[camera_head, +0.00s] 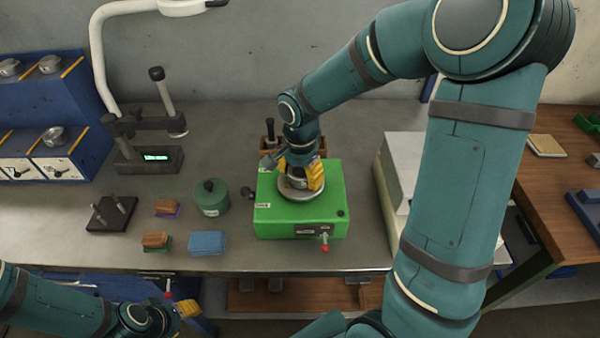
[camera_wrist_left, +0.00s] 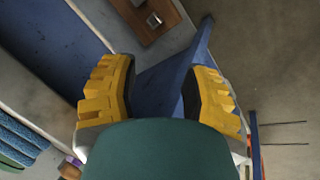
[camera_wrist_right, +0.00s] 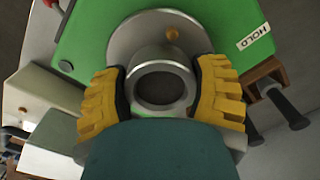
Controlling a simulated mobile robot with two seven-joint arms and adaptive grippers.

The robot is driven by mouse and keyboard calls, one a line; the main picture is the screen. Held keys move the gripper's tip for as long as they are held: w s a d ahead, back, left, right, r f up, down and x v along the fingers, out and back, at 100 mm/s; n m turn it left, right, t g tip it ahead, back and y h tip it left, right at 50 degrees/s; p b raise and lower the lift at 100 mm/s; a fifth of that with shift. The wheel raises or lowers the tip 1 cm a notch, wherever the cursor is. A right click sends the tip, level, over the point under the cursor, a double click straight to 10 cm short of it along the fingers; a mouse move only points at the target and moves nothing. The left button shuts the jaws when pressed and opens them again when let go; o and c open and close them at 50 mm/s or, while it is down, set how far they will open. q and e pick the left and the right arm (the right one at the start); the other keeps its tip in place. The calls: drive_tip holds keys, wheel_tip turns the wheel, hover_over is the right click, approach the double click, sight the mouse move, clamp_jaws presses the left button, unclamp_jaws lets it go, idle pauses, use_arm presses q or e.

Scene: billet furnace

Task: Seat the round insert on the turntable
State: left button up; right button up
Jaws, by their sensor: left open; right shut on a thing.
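The turntable is a grey metal disc (camera_wrist_right: 125,38) on top of a green box (camera_head: 270,217); the disc also shows in the head view (camera_head: 290,194). The round insert is a grey metal ring (camera_wrist_right: 160,62) with a dark bore. My right gripper (camera_wrist_right: 162,92) is shut on the ring, one yellow finger on each side, over the disc. Whether the ring touches the disc is hard to tell. In the head view my right gripper (camera_head: 300,178) covers most of the ring. My left gripper (camera_wrist_left: 165,90) is open and empty, low at the front left of the bench (camera_head: 188,311).
A green round pot (camera_head: 211,198), a blue block (camera_head: 207,243) and brushes (camera_head: 156,240) lie left of the green box. A red-tipped lever (camera_head: 325,243) sticks out of its front. A pale box (camera_head: 400,165) stands right. A lamp stand (camera_head: 150,150) is behind left.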

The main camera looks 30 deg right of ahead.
drive_tip(key=shift+r+p, duration=0.55)
drive_tip(key=shift+r, duration=0.35)
drive_tip(key=shift+f+b, duration=0.85)
idle(1.2)
drive_tip(key=o, duration=1.1)
drive_tip(key=shift+c, duration=0.2)
